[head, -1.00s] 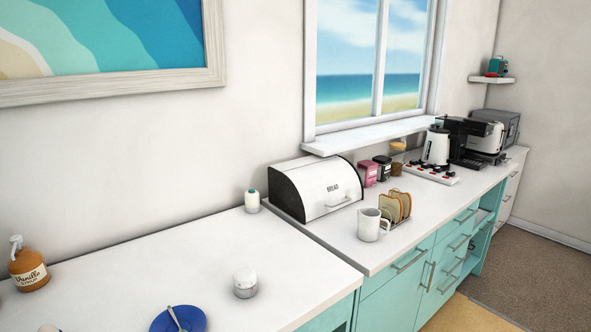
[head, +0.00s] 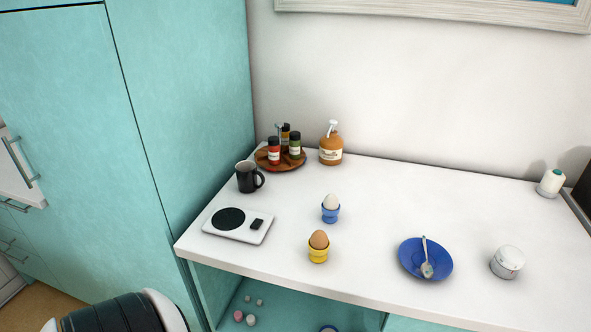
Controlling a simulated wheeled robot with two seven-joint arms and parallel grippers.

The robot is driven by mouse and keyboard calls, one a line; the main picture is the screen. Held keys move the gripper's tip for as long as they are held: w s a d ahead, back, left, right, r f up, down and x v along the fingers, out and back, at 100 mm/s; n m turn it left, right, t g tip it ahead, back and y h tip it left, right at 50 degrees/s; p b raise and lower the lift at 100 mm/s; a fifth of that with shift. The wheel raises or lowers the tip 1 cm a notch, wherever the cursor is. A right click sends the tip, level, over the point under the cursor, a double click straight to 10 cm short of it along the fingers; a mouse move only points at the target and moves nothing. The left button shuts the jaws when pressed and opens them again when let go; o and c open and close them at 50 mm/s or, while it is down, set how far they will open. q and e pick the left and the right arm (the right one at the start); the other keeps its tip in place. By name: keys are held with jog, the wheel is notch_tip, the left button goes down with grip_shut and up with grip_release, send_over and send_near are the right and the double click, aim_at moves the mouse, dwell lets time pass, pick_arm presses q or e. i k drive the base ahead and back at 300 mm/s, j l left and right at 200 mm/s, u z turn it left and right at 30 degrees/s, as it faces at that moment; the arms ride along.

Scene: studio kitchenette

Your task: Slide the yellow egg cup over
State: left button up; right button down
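The yellow egg cup (head: 318,255) stands upright near the front edge of the white counter, with a brown egg (head: 319,239) in it. A blue egg cup (head: 330,214) with a white egg (head: 331,201) stands just behind it and slightly to the right, apart from it. Neither of my grippers shows in the head view.
A white scale (head: 238,225) lies left of the cups, with a black mug (head: 248,177) behind it. A blue plate (head: 412,246) with a spoon (head: 426,262) and a white jar (head: 507,262) stand to the right. Bare counter lies between the yellow cup and the plate.

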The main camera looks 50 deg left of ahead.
aim_at(316, 257)
jog(key=u, duration=1.3)
